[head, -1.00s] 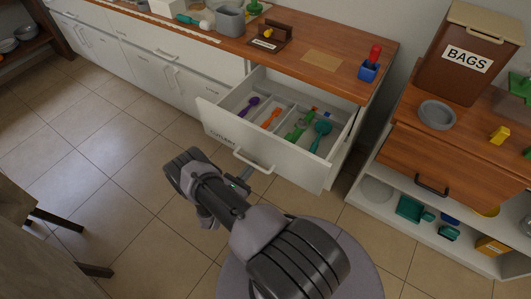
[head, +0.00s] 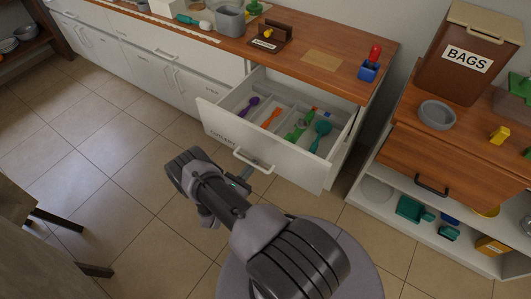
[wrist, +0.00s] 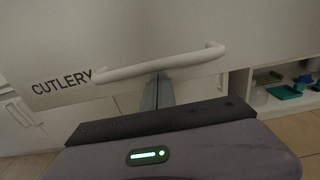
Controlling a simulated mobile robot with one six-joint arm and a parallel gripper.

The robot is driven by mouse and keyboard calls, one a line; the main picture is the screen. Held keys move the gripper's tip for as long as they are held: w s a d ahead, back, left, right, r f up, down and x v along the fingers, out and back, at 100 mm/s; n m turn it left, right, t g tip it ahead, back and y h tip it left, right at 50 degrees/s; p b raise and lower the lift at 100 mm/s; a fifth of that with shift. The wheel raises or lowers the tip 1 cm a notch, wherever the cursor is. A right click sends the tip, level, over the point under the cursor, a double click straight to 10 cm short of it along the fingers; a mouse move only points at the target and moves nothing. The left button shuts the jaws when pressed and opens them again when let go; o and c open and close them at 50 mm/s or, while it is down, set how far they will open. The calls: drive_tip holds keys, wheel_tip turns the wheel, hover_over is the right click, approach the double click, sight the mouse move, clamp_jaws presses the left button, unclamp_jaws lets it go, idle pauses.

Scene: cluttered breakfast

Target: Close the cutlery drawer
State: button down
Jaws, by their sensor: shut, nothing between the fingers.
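The white cutlery drawer (head: 262,148) stands pulled out from the counter in the head view. Purple, orange, green and teal utensils lie in its compartments. Its front, marked CUTLERY, fills much of the wrist view (wrist: 120,35). The white bar handle (head: 253,161) is on the front and also crosses the wrist view (wrist: 125,73). My gripper (head: 266,169) is shut and empty, its fingertips at the handle. In the wrist view the closed fingers (wrist: 157,80) reach up to the handle's underside; I cannot tell whether they touch it.
The wooden counter (head: 335,83) above holds a blue block with a red-handled item (head: 370,65) and a grey bin (head: 231,20). To the right stands a wooden cabinet (head: 450,170) with open lower shelves.

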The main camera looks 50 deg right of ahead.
sight(289, 120)
drive_tip(key=shift+d, duration=0.85)
drive_tip(key=shift+w+d, duration=0.35)
drive_tip(key=shift+d, duration=4.1)
drive_tip(key=shift+w+d, duration=0.4)
drive_tip(key=shift+d, duration=4.05)
drive_tip(key=shift+w+d, duration=0.35)
drive_tip(key=shift+d, duration=4.2)
